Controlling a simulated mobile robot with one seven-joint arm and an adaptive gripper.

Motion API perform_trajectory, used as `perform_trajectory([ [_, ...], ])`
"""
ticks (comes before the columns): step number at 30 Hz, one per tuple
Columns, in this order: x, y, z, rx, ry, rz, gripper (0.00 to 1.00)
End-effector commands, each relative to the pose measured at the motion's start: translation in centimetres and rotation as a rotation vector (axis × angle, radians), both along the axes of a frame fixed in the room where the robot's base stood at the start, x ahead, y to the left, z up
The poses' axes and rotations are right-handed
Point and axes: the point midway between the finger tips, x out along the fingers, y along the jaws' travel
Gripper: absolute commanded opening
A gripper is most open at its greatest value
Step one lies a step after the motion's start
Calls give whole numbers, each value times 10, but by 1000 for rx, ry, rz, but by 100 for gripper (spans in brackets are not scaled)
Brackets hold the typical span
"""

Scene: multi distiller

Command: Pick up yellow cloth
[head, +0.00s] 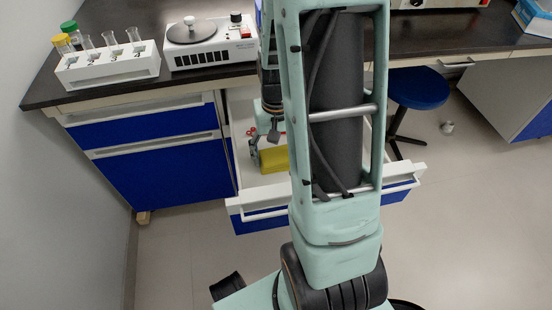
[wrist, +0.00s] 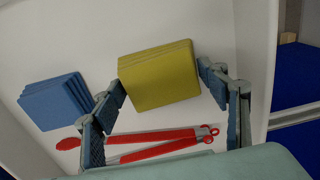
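The yellow cloth (wrist: 160,76), a folded stack, lies in the open white drawer (wrist: 85,22). It also shows in the head view (head: 273,160), partly hidden by my arm. My gripper (wrist: 160,86) is open and reaches down into the drawer. In the wrist view one fingertip is left of the yellow cloth and the other right of it, both close to its edges. Nothing is held. I cannot tell how far above the cloth the tips are.
A blue folded cloth (wrist: 56,101) lies left in the drawer, beside the left finger. Red-handled tongs (wrist: 160,137) lie below the yellow cloth. The drawer walls are close around my gripper. A tube rack (head: 108,68) and a white device (head: 208,42) stand on the counter. A blue stool (head: 418,88) stands to the right.

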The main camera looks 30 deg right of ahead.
Motion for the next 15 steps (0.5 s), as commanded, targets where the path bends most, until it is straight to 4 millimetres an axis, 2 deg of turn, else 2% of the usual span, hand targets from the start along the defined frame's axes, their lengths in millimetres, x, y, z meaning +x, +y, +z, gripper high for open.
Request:
perform_trajectory([
  [1, 0, 0, 0, 0, 0, 0, 54],
  [4, 0, 0, 0, 0, 0, 0, 45],
  [11, 0, 0, 1, 0, -1, 0, 45],
  [15, 1, 0, 8, -1, -2, 0, 45],
])
